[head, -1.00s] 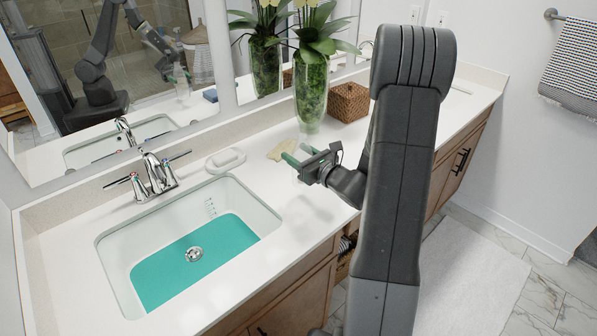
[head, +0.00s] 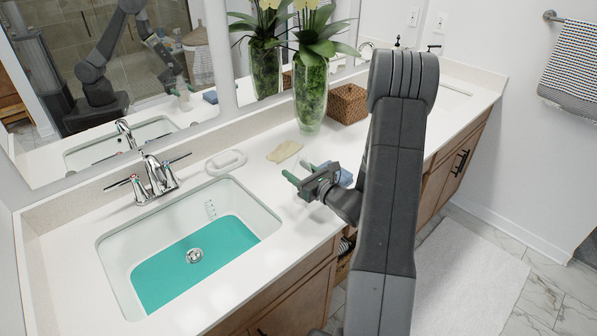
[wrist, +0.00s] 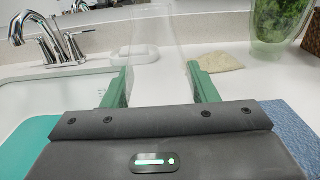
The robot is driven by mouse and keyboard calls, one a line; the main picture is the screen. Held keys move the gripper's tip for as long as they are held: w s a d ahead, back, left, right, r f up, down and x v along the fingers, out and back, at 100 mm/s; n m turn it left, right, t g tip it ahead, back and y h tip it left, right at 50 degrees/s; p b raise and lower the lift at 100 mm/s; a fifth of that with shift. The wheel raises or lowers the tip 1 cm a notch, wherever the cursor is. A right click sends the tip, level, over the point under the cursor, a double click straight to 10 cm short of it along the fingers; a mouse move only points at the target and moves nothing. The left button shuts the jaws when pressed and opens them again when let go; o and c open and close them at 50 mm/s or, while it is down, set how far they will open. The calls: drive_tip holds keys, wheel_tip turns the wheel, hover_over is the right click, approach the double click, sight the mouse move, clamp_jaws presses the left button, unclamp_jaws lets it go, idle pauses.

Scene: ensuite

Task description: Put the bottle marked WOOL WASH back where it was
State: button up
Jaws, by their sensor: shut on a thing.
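My gripper (head: 300,173) is over the counter to the right of the sink, with its green fingers pointing toward the mirror. In the wrist view its fingers (wrist: 160,88) are shut on a clear, see-through bottle (wrist: 160,45), which stands roughly upright between them. The bottle is very faint, and I cannot make it out in the head view. No WOOL WASH marking is readable from here. The bottle's base is hidden behind my gripper body, so I cannot tell whether it touches the counter (head: 262,190).
A sink (head: 110,255) with teal liquid is on the left. A white soap dish (head: 225,163), beige cloth (head: 284,151), glass vase with plant (head: 310,100) and wicker box (head: 347,102) stand along the back. A blue cloth (head: 346,178) lies beside my gripper.

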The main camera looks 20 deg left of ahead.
drive_tip(key=o, duration=1)
drive_tip(key=shift+f, duration=0.1)
drive_tip(key=shift+o, duration=0.2)
drive_tip(key=shift+r+p, duration=0.3)
drive_tip(key=shift+p, duration=0.1)
drive_tip(key=b+v, duration=0.3)
drive_tip(key=v, duration=0.9)
drive_tip(key=shift+f, duration=0.1)
